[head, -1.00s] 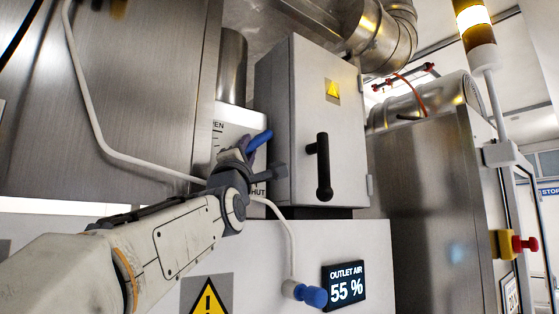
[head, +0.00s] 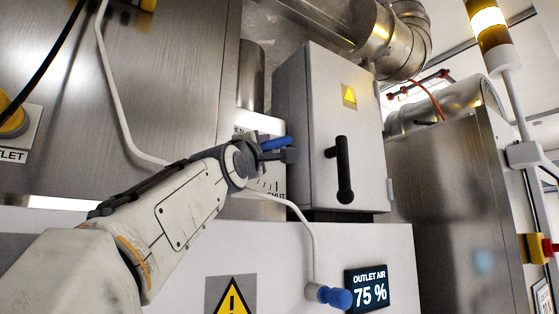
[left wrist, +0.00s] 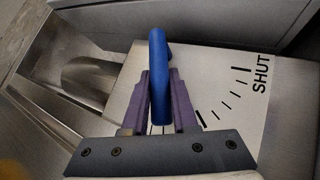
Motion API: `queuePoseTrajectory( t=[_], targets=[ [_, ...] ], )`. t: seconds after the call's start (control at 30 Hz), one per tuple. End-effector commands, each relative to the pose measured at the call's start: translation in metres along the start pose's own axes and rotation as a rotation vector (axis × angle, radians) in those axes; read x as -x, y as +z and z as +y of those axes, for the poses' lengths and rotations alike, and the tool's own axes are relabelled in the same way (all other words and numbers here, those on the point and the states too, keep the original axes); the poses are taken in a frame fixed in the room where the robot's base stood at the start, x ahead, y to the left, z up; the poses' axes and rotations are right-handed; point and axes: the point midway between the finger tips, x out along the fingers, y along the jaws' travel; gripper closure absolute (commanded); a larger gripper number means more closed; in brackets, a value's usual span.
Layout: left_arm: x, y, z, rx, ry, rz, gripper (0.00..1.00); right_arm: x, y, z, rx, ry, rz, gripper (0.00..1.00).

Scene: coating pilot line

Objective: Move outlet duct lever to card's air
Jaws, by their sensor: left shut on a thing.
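The blue outlet duct lever (head: 277,143) sticks out in front of the white scale plate (head: 258,123) on the duct. In the left wrist view the lever (left wrist: 158,65) stands between two purple fingers. My left gripper (left wrist: 160,100) is shut on it; my own wrist hides much of the plate in the head view. The SHUT end of the scale (left wrist: 260,75) lies right of the lever in the wrist view. The outlet air display (head: 370,287) reads 75 %. No card with a readable air figure shows. My right gripper is out of view.
A grey cabinet (head: 345,105) with a black handle stands just right of the lever. A white cable (head: 303,222) ends in a blue knob (head: 335,297) below it. A steel cabinet (head: 455,200) and a red-and-yellow button stand farther right.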

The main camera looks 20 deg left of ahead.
Motion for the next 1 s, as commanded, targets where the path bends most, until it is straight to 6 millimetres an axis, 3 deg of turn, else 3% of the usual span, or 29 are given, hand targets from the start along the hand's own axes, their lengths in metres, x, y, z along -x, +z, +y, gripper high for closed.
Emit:
queuePoseTrajectory(
  t=[0.47,0.5,0.57,0.87,1.0],
  targets=[
    [0.002,0.003,0.000,-0.018,-0.021,-0.021,1.00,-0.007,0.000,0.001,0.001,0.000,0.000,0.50],
    [0.002,0.003,0.000,-0.018,-0.022,-0.021,0.66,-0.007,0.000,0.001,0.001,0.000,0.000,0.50],
    [0.002,0.003,0.000,-0.018,-0.021,-0.021,0.44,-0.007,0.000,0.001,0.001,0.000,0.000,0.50],
    [0.002,0.003,0.000,-0.017,-0.020,-0.021,0.44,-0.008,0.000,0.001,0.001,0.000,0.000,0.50],
    [0.013,0.002,-0.002,-0.017,-0.018,-0.021,0.44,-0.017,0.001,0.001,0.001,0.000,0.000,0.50]
  ],
)
